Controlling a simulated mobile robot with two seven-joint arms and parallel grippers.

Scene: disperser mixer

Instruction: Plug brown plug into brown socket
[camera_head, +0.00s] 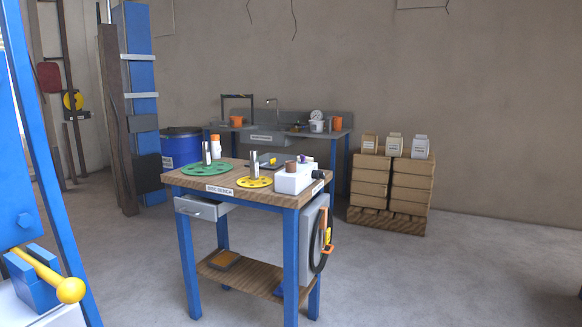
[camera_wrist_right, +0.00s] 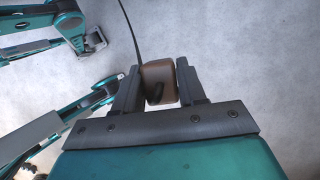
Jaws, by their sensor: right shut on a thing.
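In the right wrist view my right gripper (camera_wrist_right: 160,88) is shut on the brown plug (camera_wrist_right: 158,72), a small block held between the two grey fingers. A thin dark cable (camera_wrist_right: 131,32) runs up from near the plug, and a dark loop lies against its near face. The plug hangs above grey floor, apart from any socket. In the head view a white box (camera_head: 293,181) on the disc bench carries a small brown piece (camera_head: 290,166); it is too small to tell whether this is the brown socket. Neither gripper shows in the head view.
The disc bench (camera_head: 228,188) holds a green disc (camera_head: 207,169) and a yellow disc (camera_head: 254,182). A blue machine (camera_head: 25,180) with a yellow lever stands close at left. A grey bench (camera_head: 335,133) and boxes (camera_head: 392,182) stand behind. Floor (camera_head: 450,270) at right is clear.

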